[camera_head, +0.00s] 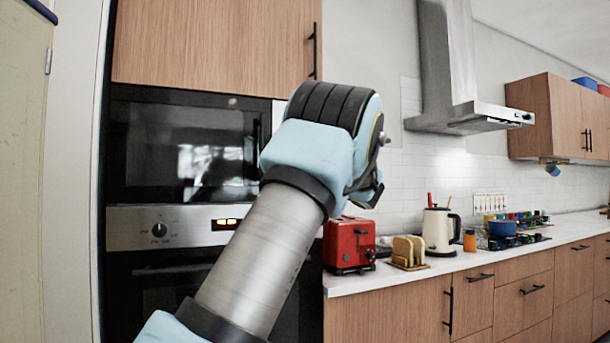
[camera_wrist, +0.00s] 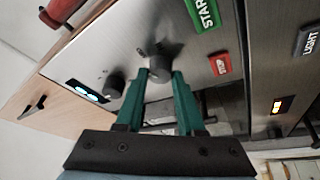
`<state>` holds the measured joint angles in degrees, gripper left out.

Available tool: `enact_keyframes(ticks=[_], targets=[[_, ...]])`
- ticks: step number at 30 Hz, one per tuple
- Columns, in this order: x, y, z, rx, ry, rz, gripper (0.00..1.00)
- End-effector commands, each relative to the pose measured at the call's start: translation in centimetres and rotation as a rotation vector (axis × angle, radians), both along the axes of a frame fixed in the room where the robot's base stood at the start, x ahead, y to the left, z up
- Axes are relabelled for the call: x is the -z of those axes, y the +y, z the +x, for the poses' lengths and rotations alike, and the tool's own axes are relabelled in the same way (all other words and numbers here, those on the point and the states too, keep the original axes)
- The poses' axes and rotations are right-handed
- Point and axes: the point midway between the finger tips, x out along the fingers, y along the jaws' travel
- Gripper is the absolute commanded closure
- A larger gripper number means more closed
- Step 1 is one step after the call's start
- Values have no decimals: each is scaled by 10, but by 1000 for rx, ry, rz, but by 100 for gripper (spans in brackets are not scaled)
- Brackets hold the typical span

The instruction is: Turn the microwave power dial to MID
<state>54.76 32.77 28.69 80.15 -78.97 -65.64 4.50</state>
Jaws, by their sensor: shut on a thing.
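The microwave (camera_head: 185,150) has a black glass door and is built into the tall cabinet. Its control panel is mostly hidden behind my arm in the head view. The wrist view shows the steel panel (camera_wrist: 120,50) tilted, with two dark dials. My gripper (camera_wrist: 160,76) has its green fingers shut on one dial (camera_wrist: 158,62), the one closer to the START button (camera_wrist: 203,12) and STOP button (camera_wrist: 219,63). The other dial (camera_wrist: 113,85) sits beside a lit display (camera_wrist: 86,90), clear of the fingers. Dial markings are too small to read, so I cannot tell the setting.
Below the microwave is an oven panel with a knob (camera_head: 159,230) and lit display (camera_head: 227,224). A red toaster (camera_head: 349,243), a toast rack (camera_head: 408,251) and a cream kettle (camera_head: 438,231) stand on the counter to the right. A LIGHT button (camera_wrist: 308,40) shows at the wrist view's right.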

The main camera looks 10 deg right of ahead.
Motion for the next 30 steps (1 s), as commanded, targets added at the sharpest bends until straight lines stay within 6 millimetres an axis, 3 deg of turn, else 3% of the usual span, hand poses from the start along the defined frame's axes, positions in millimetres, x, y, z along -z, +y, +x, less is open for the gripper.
enact_keyframes(ticks=[18,19,26,30], targets=[[0,0,0,-1,-9,-37,100],[0,0,0,-1,-9,-37,59],[0,0,0,-1,-10,-37,33],[0,0,0,-1,-10,-37,32]])
